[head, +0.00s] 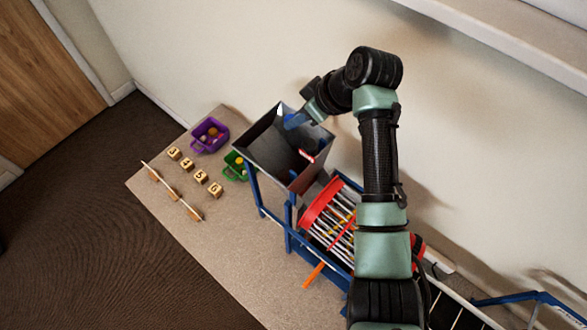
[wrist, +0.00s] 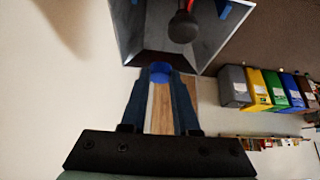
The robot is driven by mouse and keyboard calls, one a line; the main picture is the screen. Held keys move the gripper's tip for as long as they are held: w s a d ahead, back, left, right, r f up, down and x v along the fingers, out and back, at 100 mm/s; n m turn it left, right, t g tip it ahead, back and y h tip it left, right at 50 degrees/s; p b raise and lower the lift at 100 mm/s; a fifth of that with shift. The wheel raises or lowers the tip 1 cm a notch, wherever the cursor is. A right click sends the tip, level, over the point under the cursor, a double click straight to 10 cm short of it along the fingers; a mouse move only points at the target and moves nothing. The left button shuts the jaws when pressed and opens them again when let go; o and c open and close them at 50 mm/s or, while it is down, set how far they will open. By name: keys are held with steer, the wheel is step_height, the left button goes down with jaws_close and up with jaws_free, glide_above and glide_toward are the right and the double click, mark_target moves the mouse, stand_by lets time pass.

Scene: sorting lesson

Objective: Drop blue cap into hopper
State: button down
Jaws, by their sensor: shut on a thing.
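My gripper (wrist: 160,80) is shut on the blue cap (wrist: 160,71), which shows between the fingertips in the wrist view. The grey hopper (wrist: 132,35) fills the top of that view, just past the cap. In the head view my gripper (head: 297,119) is at the upper part of the hopper (head: 268,152), over or near its opening. The cap cannot be told apart from the blue fingers there. A dark round thing (wrist: 183,27) with a red part shows at the hopper in the wrist view.
A red-ended roller frame (head: 325,205) stands below the hopper on blue legs. A purple basket (head: 209,135), a green basket (head: 234,167) and several numbered blocks (head: 187,164) are on the table to the left. Coloured bins (wrist: 257,88) stand farther off in the wrist view.

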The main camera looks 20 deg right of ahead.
step_height(320, 180, down, 6)
steer(key=b, duration=0.4)
steer(key=shift+w, duration=0.15)
steer(key=shift+w, duration=0.1)
steer(key=c, duration=0.6)
jaws_free()
steer(key=b+v, duration=0.4)
steer(key=v, duration=0.9)
